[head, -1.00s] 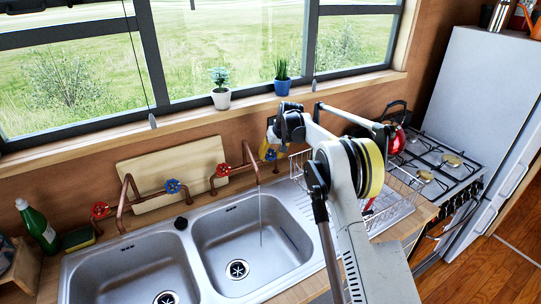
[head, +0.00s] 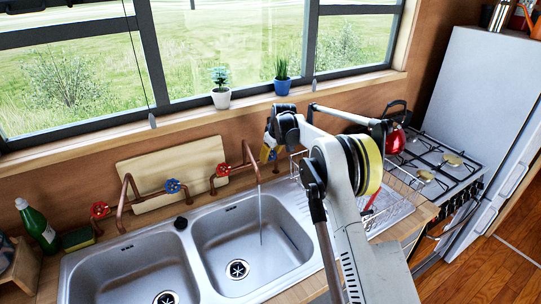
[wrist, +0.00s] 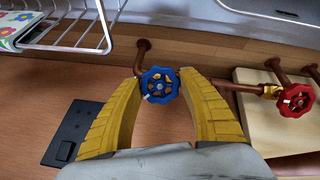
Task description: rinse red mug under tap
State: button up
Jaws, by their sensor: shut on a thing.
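My gripper (wrist: 160,85), with yellow fingers, is shut on a blue tap knob (wrist: 159,85) on the wall pipe. In the head view my gripper (head: 268,149) is partly hidden by my arm, just right of the right-hand copper tap (head: 252,160). A thin stream of water (head: 261,220) runs from this tap into the right sink basin (head: 215,250), which holds no mug. I cannot make out a red mug for sure; a small red patch (head: 370,201) shows by the dish rack, partly behind my arm.
A wire dish rack (head: 403,190) stands right of the sink, also in the wrist view (wrist: 75,35). Red knobs (head: 222,169) and another blue knob (head: 172,186) line the pipes. A cutting board (head: 140,168) leans on the wall. A red kettle (head: 396,141) stands on the stove.

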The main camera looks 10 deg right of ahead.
dwell(0.3)
jog(key=o, duration=1.2)
jog(key=a+v, duration=0.1)
jog(key=v, duration=1.1)
jog(key=shift+d, duration=0.45)
